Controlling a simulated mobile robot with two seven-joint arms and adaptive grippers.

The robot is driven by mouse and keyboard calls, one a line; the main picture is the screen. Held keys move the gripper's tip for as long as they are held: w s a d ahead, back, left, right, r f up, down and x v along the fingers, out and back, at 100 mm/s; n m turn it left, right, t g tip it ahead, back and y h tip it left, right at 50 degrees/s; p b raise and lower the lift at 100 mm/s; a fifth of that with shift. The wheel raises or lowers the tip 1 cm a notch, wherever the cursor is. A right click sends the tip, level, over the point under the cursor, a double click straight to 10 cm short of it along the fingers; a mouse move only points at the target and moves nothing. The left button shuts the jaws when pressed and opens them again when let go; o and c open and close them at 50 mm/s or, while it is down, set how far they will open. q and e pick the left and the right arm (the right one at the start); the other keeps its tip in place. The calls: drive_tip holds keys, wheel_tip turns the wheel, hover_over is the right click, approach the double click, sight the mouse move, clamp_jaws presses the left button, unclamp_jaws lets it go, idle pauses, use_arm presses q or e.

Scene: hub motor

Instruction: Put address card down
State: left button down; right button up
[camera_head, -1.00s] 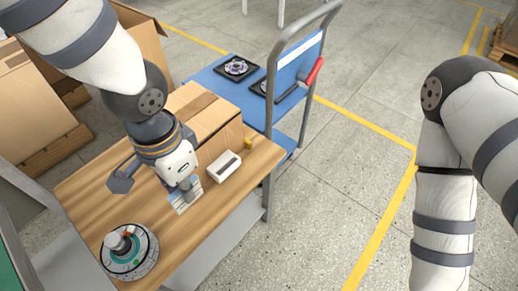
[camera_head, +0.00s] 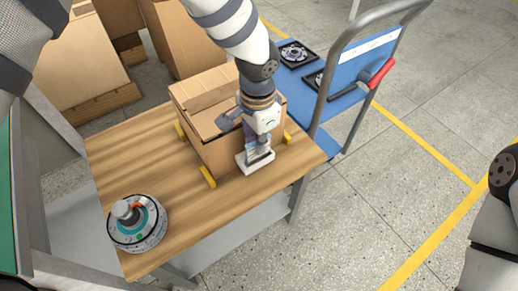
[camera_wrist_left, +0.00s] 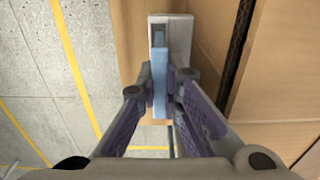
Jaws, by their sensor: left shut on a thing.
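My left gripper (camera_head: 255,155) is over the wooden table, right in front of the cardboard box, at a small white holder (camera_head: 257,163). In the left wrist view the gripper (camera_wrist_left: 160,98) is shut on a thin light-blue card (camera_wrist_left: 160,72). The card lies over the dark slot of the white holder (camera_wrist_left: 172,32); I cannot tell how deep it sits in it. In the head view the fingers hide most of the card. My right gripper is not in view; only part of my right arm shows at the right edge.
The open cardboard box (camera_head: 215,125) stands between yellow corner blocks (camera_head: 208,177) on the table (camera_head: 150,165). A round hub motor (camera_head: 138,222) is at the table's front left. A blue cart (camera_head: 345,120) with a red-handled tool (camera_head: 380,73) stands to the right.

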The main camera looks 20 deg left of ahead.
sight(258, 157)
use_arm(q)
wheel_tip(258, 157, down, 3)
drive_tip(key=shift+s+f, duration=0.1)
drive_tip(key=c, duration=2.2)
unclamp_jaws()
drive_tip(key=o, duration=0.4)
drive_tip(key=shift+o, duration=0.2)
